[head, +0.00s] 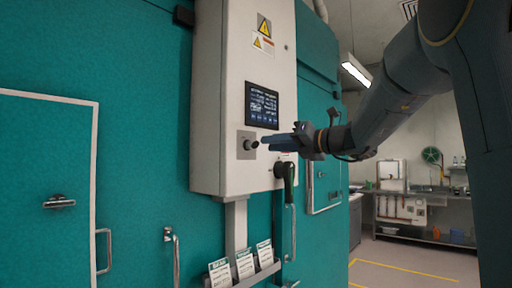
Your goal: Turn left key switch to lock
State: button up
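A key switch (248,145) with a square grey plate and a dark round knob or key sits on the front of a white control cabinet (217,100), left of and below a dark display. My gripper (266,142) has blue fingers that point left at the switch. Their tips are very close to the dark knob, just to its right. I cannot tell whether they touch it or how far apart they are. The key's angle and any lock marking are too small to read.
A black handle (286,177) sticks out low on the cabinet, below my gripper. The display (262,106) is above the switch. A rack with several cards (244,265) hangs below. Teal chamber walls (140,150) flank the cabinet; a sink bench stands at the back right.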

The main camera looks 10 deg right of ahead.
aim_at(256, 143)
jog(key=p+x, duration=0.2)
jog(key=x, duration=0.5)
jog(key=shift+w+a+f, duration=0.1)
grip_shut()
